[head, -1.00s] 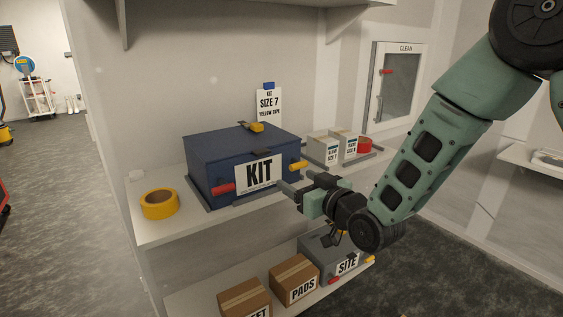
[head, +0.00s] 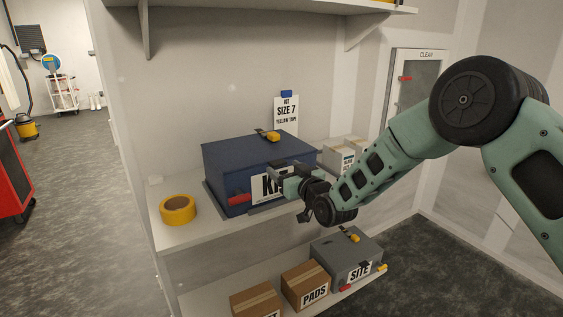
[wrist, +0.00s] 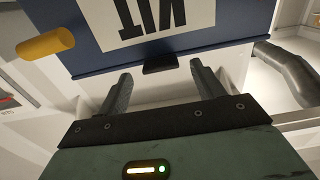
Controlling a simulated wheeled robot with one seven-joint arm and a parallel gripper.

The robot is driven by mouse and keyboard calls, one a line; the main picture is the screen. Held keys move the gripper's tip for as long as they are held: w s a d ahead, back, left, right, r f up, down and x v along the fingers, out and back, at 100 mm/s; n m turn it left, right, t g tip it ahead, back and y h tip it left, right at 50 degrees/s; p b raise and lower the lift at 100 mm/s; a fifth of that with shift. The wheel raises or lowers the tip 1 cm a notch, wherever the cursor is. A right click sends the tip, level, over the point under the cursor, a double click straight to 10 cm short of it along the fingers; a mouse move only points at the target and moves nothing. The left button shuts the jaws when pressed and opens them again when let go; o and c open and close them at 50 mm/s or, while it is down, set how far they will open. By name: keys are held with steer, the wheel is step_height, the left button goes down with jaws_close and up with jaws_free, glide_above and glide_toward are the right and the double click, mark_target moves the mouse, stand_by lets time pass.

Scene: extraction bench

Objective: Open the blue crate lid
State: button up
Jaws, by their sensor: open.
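The blue crate (head: 225,165) stands on the upper shelf with its lid down and a white KIT label on its front. A yellow-and-black piece (head: 268,135) sits on top of the lid. My gripper (head: 283,174) is open and empty in front of the crate, covering part of the label. In the wrist view the crate front (wrist: 230,25) appears upside down, and a small black tab (wrist: 160,64) at its edge lies between my two open fingertips (wrist: 160,76). I cannot tell whether the fingers touch it. A red handle (head: 239,200) is on the crate's front left; a yellow handle (wrist: 45,43) shows in the wrist view.
A yellow tape roll (head: 178,210) lies left of the crate. White boxes (head: 340,156) stand to its right, and a SIZE 7 sign (head: 287,112) behind. A grey SITE box (head: 347,258) and cardboard boxes (head: 305,285) fill the lower shelf. Another shelf (head: 270,12) overhangs above.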

steer(key=shift+x, duration=1.35)
